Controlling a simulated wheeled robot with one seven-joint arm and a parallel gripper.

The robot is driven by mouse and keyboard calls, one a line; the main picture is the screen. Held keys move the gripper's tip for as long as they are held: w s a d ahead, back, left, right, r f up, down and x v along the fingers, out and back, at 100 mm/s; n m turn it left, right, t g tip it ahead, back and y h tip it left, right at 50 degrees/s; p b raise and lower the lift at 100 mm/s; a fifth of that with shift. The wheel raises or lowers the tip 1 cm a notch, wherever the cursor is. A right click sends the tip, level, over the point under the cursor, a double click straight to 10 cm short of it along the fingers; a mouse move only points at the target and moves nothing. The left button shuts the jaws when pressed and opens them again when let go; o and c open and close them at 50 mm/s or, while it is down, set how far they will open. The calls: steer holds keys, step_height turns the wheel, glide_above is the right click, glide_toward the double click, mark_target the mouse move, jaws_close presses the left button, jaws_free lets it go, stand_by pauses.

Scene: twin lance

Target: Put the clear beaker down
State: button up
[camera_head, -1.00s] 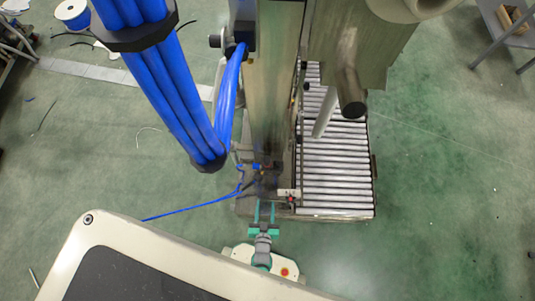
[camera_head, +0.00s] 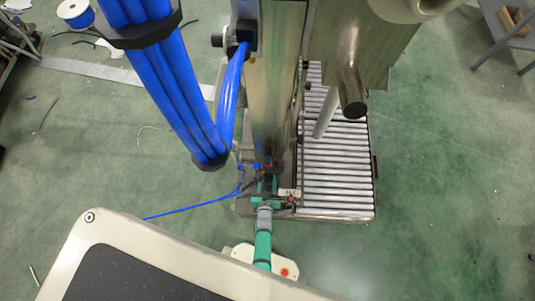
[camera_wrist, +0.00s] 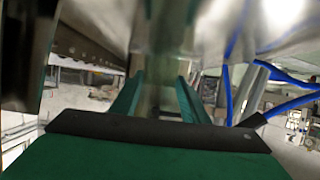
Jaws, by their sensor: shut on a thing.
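My gripper (camera_head: 267,184) reaches forward to the near end of the machine in the head view, with its green fingers among the small fittings there. In the wrist view, my gripper (camera_wrist: 159,92) has its two green fingers either side of a see-through, blurred upright shape, which I take to be the clear beaker (camera_wrist: 161,62). The fingers are shut on it. Its outline is faint, and its rim and base cannot be made out. In the head view the beaker cannot be told apart from the fittings.
A roller conveyor (camera_head: 336,170) lies right of the gripper. A metal column (camera_head: 275,80) rises just beyond it. Thick blue hoses (camera_head: 170,90) hang at the left, and a thin blue cable (camera_head: 190,208) runs across the floor. Green floor is open at the far right.

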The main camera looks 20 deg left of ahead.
steer(key=shift+f, duration=0.15)
steer(key=o, duration=1.1)
steer(key=shift+o, duration=0.2)
steer(key=v, duration=1.2)
steer(key=s+d+r+m+t+h, duration=0.1)
steer(key=s+d+r, duration=0.2)
steer(key=r, duration=1.1)
steer(key=s+d+r+m+h, duration=0.1)
steer(key=s+d+r, duration=0.2)
steer(key=r, duration=1.2)
steer(key=s+d+r+m+t+h, duration=0.1)
steer(key=s+r, duration=0.3)
steer(key=r, duration=1)
steer(key=shift+d+r+t+h, duration=0.15)
steer(key=shift+d+t+h, duration=0.15)
steer(key=shift+d, duration=0.6)
